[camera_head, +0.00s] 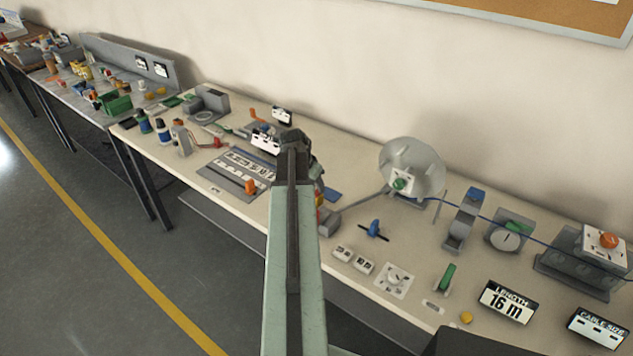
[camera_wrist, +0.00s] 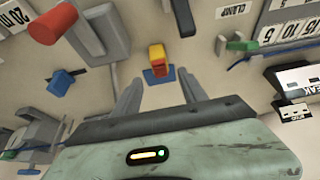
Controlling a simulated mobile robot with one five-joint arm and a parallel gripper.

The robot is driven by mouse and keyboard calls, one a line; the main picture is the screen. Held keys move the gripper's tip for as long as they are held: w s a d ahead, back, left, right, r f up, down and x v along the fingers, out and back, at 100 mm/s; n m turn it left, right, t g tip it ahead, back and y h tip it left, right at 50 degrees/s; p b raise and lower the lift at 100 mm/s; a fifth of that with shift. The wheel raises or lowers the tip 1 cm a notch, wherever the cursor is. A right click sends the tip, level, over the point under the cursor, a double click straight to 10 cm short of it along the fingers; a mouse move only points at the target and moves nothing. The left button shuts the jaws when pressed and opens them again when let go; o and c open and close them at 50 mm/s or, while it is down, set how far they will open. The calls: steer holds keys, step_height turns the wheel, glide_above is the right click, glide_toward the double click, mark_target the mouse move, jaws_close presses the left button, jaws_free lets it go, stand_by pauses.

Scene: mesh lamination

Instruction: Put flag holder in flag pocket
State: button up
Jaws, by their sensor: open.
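A small red and yellow block (camera_wrist: 157,58) stands on a blue base (camera_wrist: 160,77) in the wrist view. I cannot tell for sure whether these are the flag holder and flag pocket, as no label shows on them. My gripper (camera_wrist: 160,86) is open and empty, its two grey fingers on either side of the view, with the block beyond and between the fingertips and apart from them. In the head view my arm reaches over the bench, and its dark end hides the fingers and part of the bench.
A red-handled grey device (camera_wrist: 55,22) stands at upper left in the wrist view, with a blue knob (camera_wrist: 60,82) below it. A green handle (camera_wrist: 240,45) is to the right. In the head view, a domed grey reel (camera_head: 412,165) and several fixtures crowd the bench.

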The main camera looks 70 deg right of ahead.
steer(key=p+v, duration=0.3)
steer(key=v, duration=0.3)
steer(key=shift+p, duration=0.4)
